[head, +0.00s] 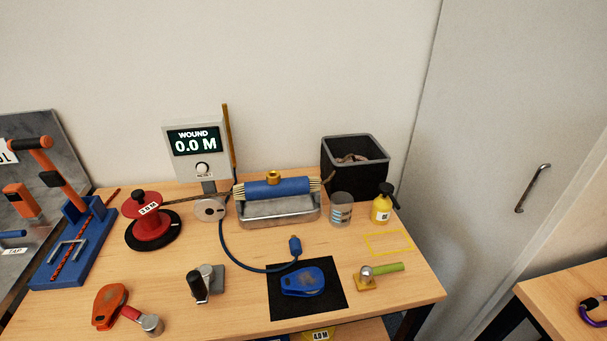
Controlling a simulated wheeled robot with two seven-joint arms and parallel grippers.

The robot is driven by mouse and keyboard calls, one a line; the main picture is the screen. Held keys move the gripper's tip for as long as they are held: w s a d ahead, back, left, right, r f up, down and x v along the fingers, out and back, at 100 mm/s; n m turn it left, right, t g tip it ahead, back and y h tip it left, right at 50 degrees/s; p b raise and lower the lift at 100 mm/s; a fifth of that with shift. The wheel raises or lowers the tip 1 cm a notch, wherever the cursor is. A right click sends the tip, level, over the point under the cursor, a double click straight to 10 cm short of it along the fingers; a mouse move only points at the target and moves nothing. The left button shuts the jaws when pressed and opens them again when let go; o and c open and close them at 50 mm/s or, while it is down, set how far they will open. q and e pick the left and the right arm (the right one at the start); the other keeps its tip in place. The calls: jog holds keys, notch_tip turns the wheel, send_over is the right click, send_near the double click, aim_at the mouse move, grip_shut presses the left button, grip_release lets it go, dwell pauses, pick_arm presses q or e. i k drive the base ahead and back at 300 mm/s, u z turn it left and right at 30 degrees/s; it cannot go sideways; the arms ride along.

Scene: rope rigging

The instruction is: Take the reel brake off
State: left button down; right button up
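A red reel (150,232) on a round black base stands at the left of the table, with a black knob (138,195) on top and a white length label (149,209) on it. A dark rope (185,198) runs from the reel to the meter. I cannot tell which part is the reel brake. Neither of my grippers is in the head view.
A wound meter (197,143) reads 0.0 M. A blue roller (277,188) over a metal tray, a black bin (353,165), a can (341,209) and a yellow bottle (381,209) stand behind. A blue lever stand (78,245) is left of the reel; a black-handled device (200,285) stands in front.

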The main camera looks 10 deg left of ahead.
aim_at(153, 326)
jog(key=u, duration=1.3)
jog(key=k, duration=0.2)
jog(key=u, duration=0.35)
